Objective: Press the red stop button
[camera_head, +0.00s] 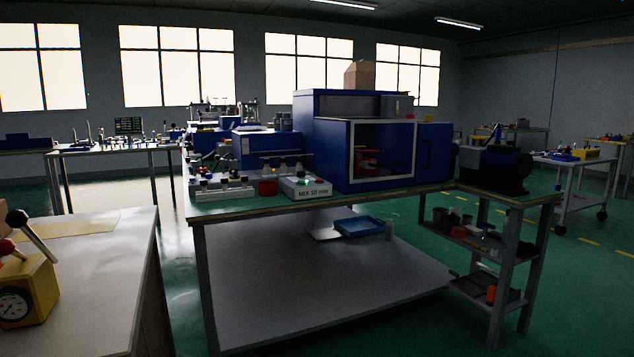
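A small round red thing (268,187) sits near the front edge of the green-topped bench (400,195); it may be the red stop button, but it is too small to tell. Right beside it is a light grey box (305,188) with a label that seems to read "MAX 20 mm" and a small green-lit spot on top. Behind them to the right stands the blue press housing (352,155), its front open with a red part (368,160) inside. My gripper is not in view.
A white-topped table (110,270) at the lower left bears a yellow dial gauge device (32,290) with levers. A dark motor (495,168) stands at the bench's right end, above a side shelf (470,240). A blue tray (358,227) lies on the lower shelf. Green floor shows between the tables.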

